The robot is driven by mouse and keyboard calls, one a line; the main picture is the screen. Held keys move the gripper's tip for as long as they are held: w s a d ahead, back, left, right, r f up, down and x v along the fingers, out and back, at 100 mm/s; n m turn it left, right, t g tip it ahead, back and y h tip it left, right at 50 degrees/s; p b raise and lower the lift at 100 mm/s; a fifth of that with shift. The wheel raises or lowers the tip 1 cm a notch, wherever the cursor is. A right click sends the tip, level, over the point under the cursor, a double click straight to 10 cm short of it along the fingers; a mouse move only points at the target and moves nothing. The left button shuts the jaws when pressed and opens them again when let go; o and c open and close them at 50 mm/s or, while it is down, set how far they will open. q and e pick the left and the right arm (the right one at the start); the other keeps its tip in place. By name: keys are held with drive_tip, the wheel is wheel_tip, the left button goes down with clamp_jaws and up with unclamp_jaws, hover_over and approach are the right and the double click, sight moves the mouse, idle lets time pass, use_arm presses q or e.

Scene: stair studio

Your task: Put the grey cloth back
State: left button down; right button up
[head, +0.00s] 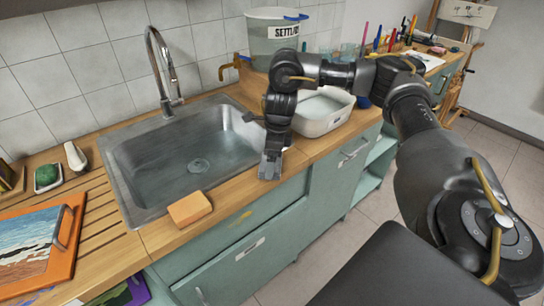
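My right arm comes in from the right and reaches down to the counter between the sink and the white basin. My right gripper (272,157) points down at the counter's front edge, just right of the sink. A small lighter grey patch shows at its lower end; I cannot tell whether this is the grey cloth or the gripper's own fingers. Whether the fingers are open or shut is not clear. No other grey cloth is visible. My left gripper is out of view.
The steel sink (130,177) has a tall tap (155,62) behind it. A painting in an orange frame (62,262) lies at left.

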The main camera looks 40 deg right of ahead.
sight(277, 162)
drive_tip(key=o, duration=0.6)
drive_tip(key=shift+o, duration=0.2)
drive_tip(key=shift+r+p, duration=0.3)
drive_tip(key=shift+r, duration=0.25)
drive_tip(key=r, duration=0.2)
drive_tip(key=r+p, duration=0.1)
drive_tip(key=r, duration=0.3)
drive_tip(key=shift+s+d+r+p, duration=0.25)
drive_tip(key=shift+r+p, duration=0.05)
drive_tip(key=shift+r, duration=0.1)
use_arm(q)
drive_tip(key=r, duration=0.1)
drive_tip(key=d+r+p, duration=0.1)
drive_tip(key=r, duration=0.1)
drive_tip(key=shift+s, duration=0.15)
use_arm(e)
drive_tip(key=r, duration=0.5)
drive_tip(key=shift+s+d, duration=0.2)
drive_tip(key=shift+s, duration=0.05)
drive_tip(key=shift+f, duration=0.1)
